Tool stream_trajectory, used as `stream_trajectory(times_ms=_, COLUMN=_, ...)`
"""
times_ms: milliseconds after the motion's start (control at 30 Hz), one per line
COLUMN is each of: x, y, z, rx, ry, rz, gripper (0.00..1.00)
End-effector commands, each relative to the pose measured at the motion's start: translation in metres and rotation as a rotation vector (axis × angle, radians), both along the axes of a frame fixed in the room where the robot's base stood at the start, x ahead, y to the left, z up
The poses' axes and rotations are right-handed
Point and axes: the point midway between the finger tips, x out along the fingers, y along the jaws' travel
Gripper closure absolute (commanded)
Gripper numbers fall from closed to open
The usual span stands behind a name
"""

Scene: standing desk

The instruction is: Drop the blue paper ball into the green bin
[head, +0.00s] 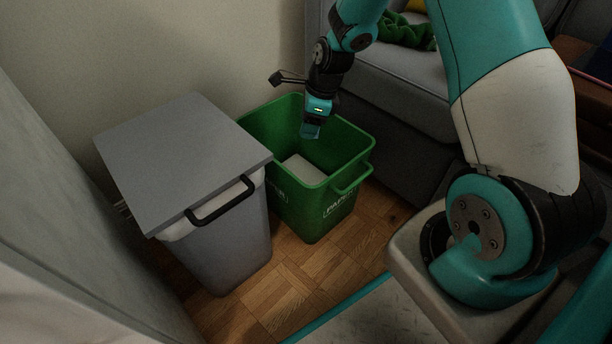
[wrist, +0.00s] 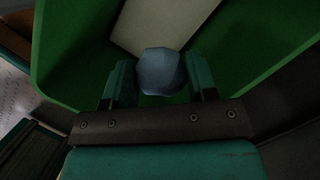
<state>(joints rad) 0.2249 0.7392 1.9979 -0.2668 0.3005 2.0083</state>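The green bin (head: 318,215) stands open on the floor, with white lettering on its front. My gripper (head: 311,132) points down over the bin's opening in the head view. In the wrist view my gripper (wrist: 160,84) has the blue paper ball (wrist: 160,70) between its two fingers, with a finger touching each side. The green bin walls (wrist: 75,50) surround the ball in that view. The ball cannot be made out clearly in the head view.
A pale flat item (head: 304,168) lies at the bottom of the green bin. A grey lidded bin (head: 225,245) with a black handle stands close on the left. A grey sofa (head: 400,85) is behind on the right. A wall is behind the bins.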

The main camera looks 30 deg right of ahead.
Motion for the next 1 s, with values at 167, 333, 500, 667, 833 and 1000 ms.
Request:
stream_trajectory(times_ms=167, x=0.0, y=0.0, z=0.0, rx=0.0, ry=0.0, rz=0.0, gripper=0.22)
stream_trajectory(times_ms=333, x=0.0, y=0.0, z=0.0, rx=0.0, ry=0.0, rz=0.0, gripper=0.22)
stream_trajectory(times_ms=500, x=-0.001, y=-0.002, z=0.013, rx=-0.001, ry=-0.001, rz=0.0, gripper=0.22)
stream_trajectory(times_ms=667, x=-0.005, y=-0.01, z=0.047, rx=0.0, ry=-0.002, rz=-0.001, gripper=0.22)
stream_trajectory(times_ms=833, x=-0.012, y=-0.019, z=0.091, rx=0.0, ry=-0.001, rz=-0.001, gripper=0.22)
stream_trajectory(times_ms=1000, x=-0.018, y=-0.029, z=0.13, rx=0.0, ry=-0.002, rz=-0.001, gripper=0.22)
